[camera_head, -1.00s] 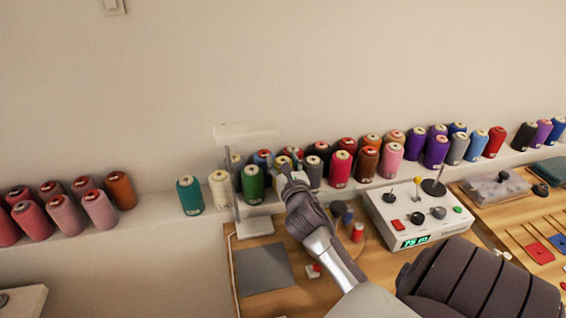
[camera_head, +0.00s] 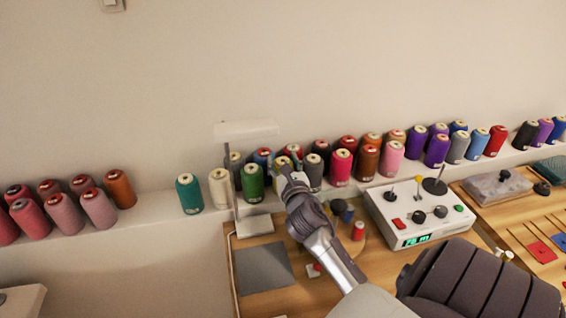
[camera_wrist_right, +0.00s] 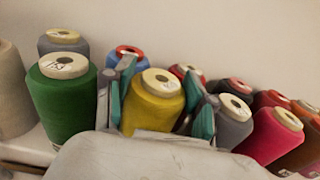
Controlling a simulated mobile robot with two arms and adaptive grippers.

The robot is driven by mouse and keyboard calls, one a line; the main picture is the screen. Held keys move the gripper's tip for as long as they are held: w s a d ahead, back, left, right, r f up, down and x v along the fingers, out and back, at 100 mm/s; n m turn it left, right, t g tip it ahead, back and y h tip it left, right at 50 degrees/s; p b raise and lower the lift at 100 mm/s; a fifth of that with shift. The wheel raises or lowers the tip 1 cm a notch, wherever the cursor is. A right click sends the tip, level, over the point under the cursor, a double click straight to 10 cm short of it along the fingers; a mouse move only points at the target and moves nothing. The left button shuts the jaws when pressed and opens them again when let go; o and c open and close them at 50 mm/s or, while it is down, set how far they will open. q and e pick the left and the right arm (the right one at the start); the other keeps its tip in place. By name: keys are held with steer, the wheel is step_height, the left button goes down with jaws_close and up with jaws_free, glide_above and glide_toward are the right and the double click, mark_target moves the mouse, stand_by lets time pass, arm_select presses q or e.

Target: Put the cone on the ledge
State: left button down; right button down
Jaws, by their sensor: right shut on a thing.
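The yellow cone (camera_wrist_right: 153,103) stands upright between the fingers of my right gripper (camera_wrist_right: 158,108) in the right wrist view. The teal finger pads are on either side of it, and the gripper is shut on it. In the head view my right gripper (camera_head: 286,174) is at the ledge (camera_head: 155,213), in the row of thread cones, and mostly covers the yellow cone (camera_head: 281,161). The cone's base is hidden, so I cannot tell whether it touches the ledge. My left gripper is not in view.
A green cone (camera_head: 252,182) stands left of the gripper and a grey cone (camera_head: 313,172) right of it, with others behind. A white lamp (camera_head: 247,130) rises close by on the left. The ledge is bare between the teal cone (camera_head: 189,194) and the brown-orange cone (camera_head: 120,189).

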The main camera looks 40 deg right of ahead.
steer(key=shift+f, duration=0.35)
